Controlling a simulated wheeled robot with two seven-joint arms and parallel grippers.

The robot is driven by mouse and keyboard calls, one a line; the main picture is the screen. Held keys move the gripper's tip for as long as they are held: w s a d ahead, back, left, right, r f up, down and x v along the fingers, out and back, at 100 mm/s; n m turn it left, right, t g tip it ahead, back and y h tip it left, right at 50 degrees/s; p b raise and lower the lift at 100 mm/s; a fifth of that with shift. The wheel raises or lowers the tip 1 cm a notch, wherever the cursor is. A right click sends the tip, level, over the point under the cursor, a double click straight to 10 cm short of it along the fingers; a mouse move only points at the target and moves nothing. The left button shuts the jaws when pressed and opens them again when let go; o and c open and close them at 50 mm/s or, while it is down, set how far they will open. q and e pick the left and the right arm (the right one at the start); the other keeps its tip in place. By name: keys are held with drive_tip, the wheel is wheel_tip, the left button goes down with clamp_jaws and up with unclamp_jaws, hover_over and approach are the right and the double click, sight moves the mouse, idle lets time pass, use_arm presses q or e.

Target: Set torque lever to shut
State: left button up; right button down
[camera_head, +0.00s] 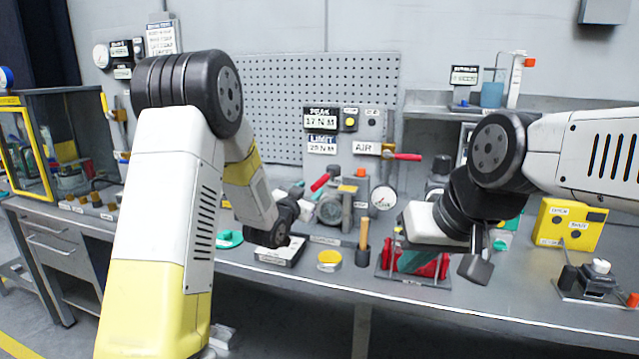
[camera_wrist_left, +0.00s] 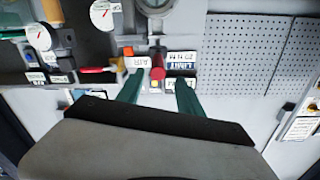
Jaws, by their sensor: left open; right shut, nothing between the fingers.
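The torque lever, with a red grip, (camera_head: 321,182) stands tilted up to the left from the grey valve actuator (camera_head: 331,209) at the middle of the bench. In the left wrist view the red grip (camera_wrist_left: 158,67) shows between and just beyond the tips of my left gripper's teal fingers (camera_wrist_left: 158,82). These fingers are apart; I cannot tell whether they touch the grip. In the head view my left wrist hides much of that gripper. My right gripper (camera_head: 411,261) is shut and empty, low over a rack with red items (camera_head: 432,268).
A red air-valve handle (camera_head: 405,156) and a round gauge (camera_head: 383,197) are right of the actuator. A wooden-handled tool (camera_head: 364,234) stands upright in front, beside a yellow-topped cup (camera_head: 329,261). A yellow box (camera_head: 570,224) is at right. The bench's front edge is mostly clear.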

sight(321, 182)
use_arm(q)
drive_tip(key=shift+w+d+f, duration=0.25)
drive_tip(key=shift+w+d, duration=0.2)
drive_tip(key=shift+w, duration=0.25)
drive_tip(key=x, duration=0.7)
drive_tip(key=shift+w+d+r, duration=0.1)
drive_tip(key=shift+w+r, duration=0.05)
drive_tip(key=shift+w, duration=0.05)
drive_tip(key=shift+c, duration=0.4)
clamp_jaws()
idle(0.4)
